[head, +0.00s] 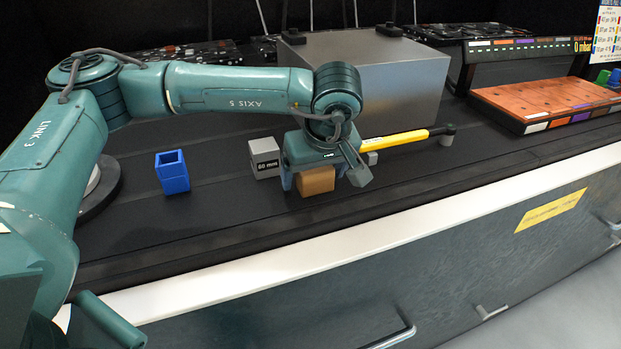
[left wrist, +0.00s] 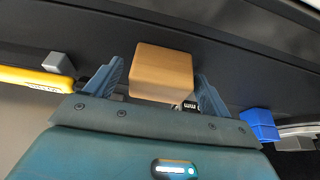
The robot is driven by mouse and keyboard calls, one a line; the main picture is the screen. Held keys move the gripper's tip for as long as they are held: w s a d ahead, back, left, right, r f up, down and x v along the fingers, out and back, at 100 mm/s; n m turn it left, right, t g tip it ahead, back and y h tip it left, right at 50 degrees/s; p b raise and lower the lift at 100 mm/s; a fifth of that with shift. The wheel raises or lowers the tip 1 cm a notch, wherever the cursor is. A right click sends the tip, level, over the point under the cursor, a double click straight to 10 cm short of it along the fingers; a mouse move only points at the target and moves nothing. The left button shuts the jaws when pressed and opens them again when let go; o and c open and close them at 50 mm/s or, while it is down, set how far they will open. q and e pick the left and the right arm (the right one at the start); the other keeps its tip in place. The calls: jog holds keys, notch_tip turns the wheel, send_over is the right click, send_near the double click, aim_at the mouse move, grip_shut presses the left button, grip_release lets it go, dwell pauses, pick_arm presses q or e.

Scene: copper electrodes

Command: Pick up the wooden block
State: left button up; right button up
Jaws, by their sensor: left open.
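The wooden block (head: 316,181) is a small tan-brown block on the dark bench top. My left gripper (head: 318,179) is open and comes down over the block, a finger on either side. In the left wrist view my left gripper (left wrist: 158,82) also shows its fingers spread around the block. I cannot tell whether either finger touches it. My right gripper is not in view.
A grey block marked 60 mm (head: 264,158) stands just left of the gripper. A blue open box (head: 172,172) stands further left. A yellow-handled tool (head: 395,140) lies close to the right, and a large metal box (head: 380,85) stands behind. The bench's front edge is near.

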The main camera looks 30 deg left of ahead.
pick_arm(q)
jog(key=c, duration=1.1)
jog(key=shift+r, duration=0.1)
